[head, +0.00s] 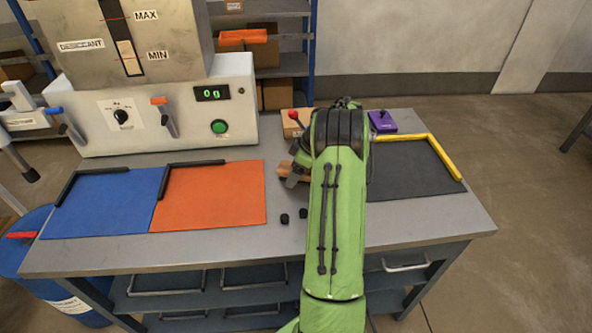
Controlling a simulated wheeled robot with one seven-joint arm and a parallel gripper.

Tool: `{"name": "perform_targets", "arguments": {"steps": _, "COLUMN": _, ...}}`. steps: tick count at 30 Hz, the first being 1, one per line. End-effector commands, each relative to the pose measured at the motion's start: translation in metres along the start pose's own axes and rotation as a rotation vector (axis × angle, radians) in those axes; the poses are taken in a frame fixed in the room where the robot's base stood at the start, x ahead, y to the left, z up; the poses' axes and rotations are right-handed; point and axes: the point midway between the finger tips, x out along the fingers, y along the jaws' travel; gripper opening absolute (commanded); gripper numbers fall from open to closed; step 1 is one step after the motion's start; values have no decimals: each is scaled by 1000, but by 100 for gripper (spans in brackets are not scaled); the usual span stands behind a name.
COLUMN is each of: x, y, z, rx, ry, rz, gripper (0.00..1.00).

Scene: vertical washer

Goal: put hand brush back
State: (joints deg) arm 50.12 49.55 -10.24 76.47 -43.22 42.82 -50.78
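My green arm reaches across the middle of the workbench (400,232). Its wrist and my gripper (292,172) are mostly hidden behind the arm's own links; only a grey part pokes out on the left, low over the bench. A small brown, wood-coloured piece (284,168) shows beside it and may be part of the hand brush, but most of it is hidden. I cannot tell whether the fingers are open or shut, or whether they touch that piece.
A blue mat (100,204) and an orange mat (210,197) lie left, a dark mat (415,168) with a yellow edge right. Two small black pieces (294,216) lie near the middle. Behind stand a desiccant machine (170,105), a red-knobbed wooden box (292,126) and a purple box (382,122).

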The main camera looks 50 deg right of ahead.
Motion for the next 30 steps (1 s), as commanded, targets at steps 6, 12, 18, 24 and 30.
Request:
{"name": "perform_targets", "arguments": {"steps": 6, "x": 0, "y": 0, "z": 0, "rx": 0, "ry": 0, "rz": 0, "gripper": 83}}
{"name": "perform_targets", "arguments": {"steps": 12, "x": -18, "y": 1, "z": -2, "rx": 2, "ry": 0, "rz": 3, "gripper": 83}}
{"name": "perform_targets", "arguments": {"steps": 18, "x": -75, "y": 1, "z": -2, "rx": 1, "ry": 0, "rz": 6, "gripper": 83}}
{"name": "perform_targets", "arguments": {"steps": 24, "x": -116, "y": 1, "z": -3, "rx": 1, "ry": 2, "rz": 3, "gripper": 83}}
{"name": "perform_targets", "arguments": {"steps": 30, "x": -133, "y": -11, "z": -23, "rx": 7, "ry": -3, "rz": 9, "gripper": 83}}
